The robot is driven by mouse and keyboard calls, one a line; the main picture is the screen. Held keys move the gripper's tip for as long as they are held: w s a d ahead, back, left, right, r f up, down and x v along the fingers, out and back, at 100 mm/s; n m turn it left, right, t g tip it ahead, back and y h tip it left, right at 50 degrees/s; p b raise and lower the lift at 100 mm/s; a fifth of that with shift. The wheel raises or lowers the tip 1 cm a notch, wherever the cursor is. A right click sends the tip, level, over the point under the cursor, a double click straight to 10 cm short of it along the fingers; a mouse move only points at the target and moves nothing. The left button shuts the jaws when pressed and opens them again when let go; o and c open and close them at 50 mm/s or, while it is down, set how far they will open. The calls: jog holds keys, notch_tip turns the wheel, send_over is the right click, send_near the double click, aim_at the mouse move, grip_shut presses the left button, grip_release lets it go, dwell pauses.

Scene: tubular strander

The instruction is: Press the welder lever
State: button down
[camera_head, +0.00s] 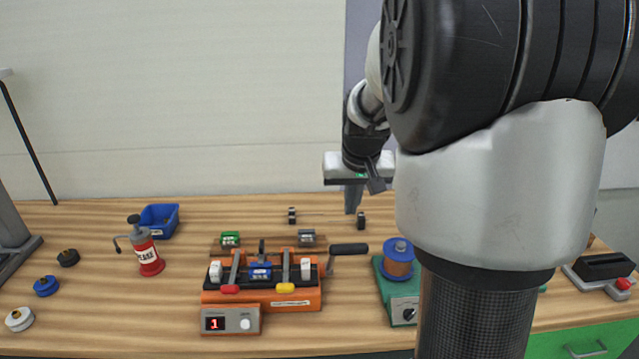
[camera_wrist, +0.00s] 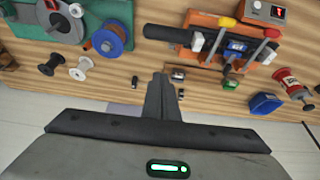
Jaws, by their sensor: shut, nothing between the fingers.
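The orange welder (camera_head: 262,297) stands at the front middle of the wooden table, with a display reading 1. A lever with a thick black handle (camera_head: 349,249) sticks out from its right side; the handle also shows in the wrist view (camera_wrist: 166,36). Two smaller clamp levers on top end in a red tip (camera_head: 230,289) and a yellow tip (camera_head: 285,288). My gripper (camera_head: 353,208) is shut and empty, pointing down above the back of the table, behind and apart from the black handle. Its closed fingers (camera_wrist: 160,96) show in the wrist view.
A green unit with a copper spool (camera_head: 397,262) stands close to the right of the black handle. A red grease can (camera_head: 147,257) and blue bin (camera_head: 160,221) stand left. Small black posts (camera_head: 361,220) stand below my gripper. Several spools lie at far left.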

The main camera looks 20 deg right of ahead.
jog(key=f, duration=0.2)
jog(key=s+f, duration=0.1)
jog(key=f, duration=0.3)
jog(key=shift+s+a+f, duration=0.1)
jog(key=shift+s+a, duration=0.1)
jog(key=shift+s, duration=0.1)
jog(key=shift+f, duration=0.1)
